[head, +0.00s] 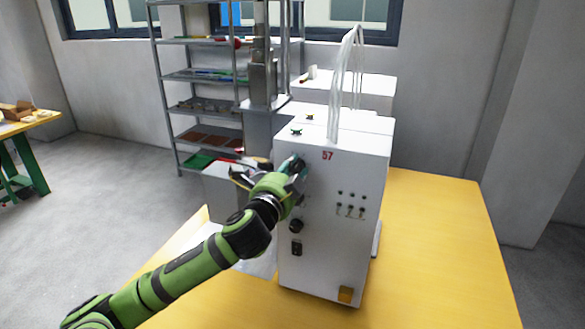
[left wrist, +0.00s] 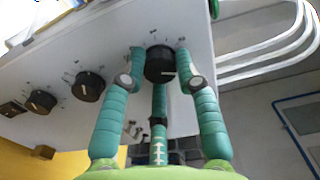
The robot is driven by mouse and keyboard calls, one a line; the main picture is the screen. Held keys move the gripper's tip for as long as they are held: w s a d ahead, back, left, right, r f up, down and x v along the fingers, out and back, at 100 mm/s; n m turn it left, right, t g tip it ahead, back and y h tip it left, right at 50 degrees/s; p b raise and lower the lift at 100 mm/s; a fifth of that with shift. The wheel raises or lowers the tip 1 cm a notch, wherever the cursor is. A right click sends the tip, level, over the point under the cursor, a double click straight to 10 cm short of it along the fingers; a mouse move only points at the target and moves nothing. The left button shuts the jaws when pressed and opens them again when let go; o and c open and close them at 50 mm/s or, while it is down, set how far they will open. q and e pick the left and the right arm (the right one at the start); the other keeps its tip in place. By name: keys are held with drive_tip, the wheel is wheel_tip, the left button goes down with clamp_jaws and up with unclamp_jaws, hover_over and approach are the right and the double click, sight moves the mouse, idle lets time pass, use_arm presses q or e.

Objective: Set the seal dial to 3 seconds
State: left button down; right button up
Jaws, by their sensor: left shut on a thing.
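A white sealing machine (head: 345,240) with a red 57 stands on the yellow table. Its front has a column of black dials. My left gripper (head: 292,169) is at the top dial, with its fingers shut on both sides of it. In the left wrist view the gripped black dial (left wrist: 160,62) shows a white pointer line turned toward the right of the picture. Two other dials, a middle one (left wrist: 88,86) and a lower one (left wrist: 42,101), are free. The scale marks are too small to read. My right gripper is not in view.
A black switch (head: 296,248) sits below the dials, and small toggles (head: 350,210) sit to their right. Clear tubes (head: 345,85) rise from the machine's top. The yellow table (head: 440,250) is bare on the right. A metal shelf (head: 200,75) stands behind.

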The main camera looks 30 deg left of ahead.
use_arm(q)
drive_tip(key=shift+r, duration=0.15)
drive_tip(key=c, duration=0.9)
unclamp_jaws()
drive_tip(key=v, duration=0.7)
drive_tip(key=shift+s+d, duration=0.1)
drive_tip(key=shift+s, duration=0.1)
